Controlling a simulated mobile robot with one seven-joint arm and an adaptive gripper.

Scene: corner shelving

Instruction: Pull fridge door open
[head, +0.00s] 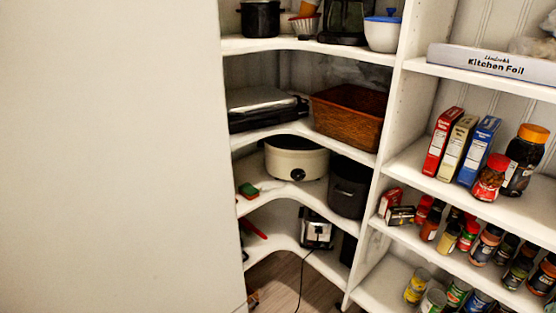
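No fridge or fridge door can be made out for certain in the head view. A large plain pale surface (110,160) fills the left side. I cannot tell whether it is a wall or a door panel, and no handle shows on it. My gripper is not in view.
White corner shelving (305,45) stands at the centre and right. It holds a wicker basket (345,122), a white slow cooker (296,158), a dark pot (348,187), a Kitchen Foil box (490,62), boxes and several jars. A strip of wooden floor (290,280) shows below.

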